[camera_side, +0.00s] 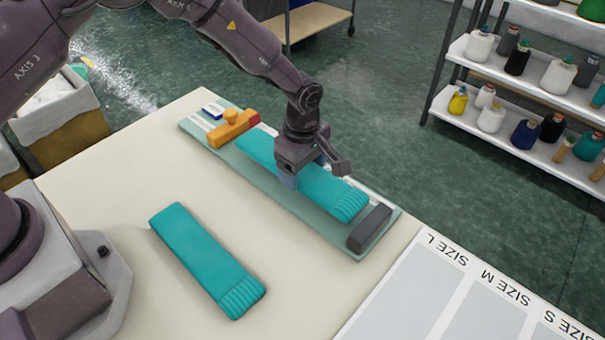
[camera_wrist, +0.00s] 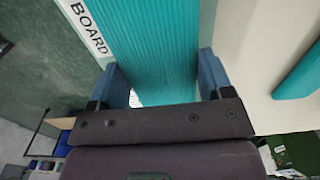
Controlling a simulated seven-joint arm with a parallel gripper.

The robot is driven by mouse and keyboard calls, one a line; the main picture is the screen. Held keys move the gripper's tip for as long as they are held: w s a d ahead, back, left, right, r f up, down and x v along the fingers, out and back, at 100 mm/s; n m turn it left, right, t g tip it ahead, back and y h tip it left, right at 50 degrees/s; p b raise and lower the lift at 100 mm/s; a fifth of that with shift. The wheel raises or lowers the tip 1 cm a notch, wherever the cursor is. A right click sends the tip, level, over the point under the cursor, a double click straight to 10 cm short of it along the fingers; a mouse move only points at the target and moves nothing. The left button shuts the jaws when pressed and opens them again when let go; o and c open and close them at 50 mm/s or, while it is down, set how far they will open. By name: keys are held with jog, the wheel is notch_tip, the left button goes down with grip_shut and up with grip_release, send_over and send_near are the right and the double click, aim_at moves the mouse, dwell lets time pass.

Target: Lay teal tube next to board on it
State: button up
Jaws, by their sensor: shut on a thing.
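A ribbed-cuff teal tube (camera_side: 338,195) lies lengthwise over the pale green board (camera_side: 378,246) in the side view. My gripper (camera_side: 303,178) is shut across the tube's middle, pointing down. In the wrist view, the blue fingers of my gripper (camera_wrist: 163,84) stand on both sides of the teal tube (camera_wrist: 155,40). The label of the board (camera_wrist: 88,30) shows beside it. I cannot tell whether the tube rests on the board or hangs just above it. A second teal tube (camera_side: 203,257) lies flat on the table, apart from the board.
An orange clamp (camera_side: 232,128) sits at the board's far end and a dark grey bar (camera_side: 369,228) at its near end. The cream table (camera_side: 120,245) is clear around the second tube. A size chart (camera_side: 450,290) covers the right front. Yarn shelves (camera_side: 500,125) stand behind.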

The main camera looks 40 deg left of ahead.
jog(key=shift+f, duration=1.1)
jog(key=shift+f, duration=0.1)
jog(key=o, duration=0.9)
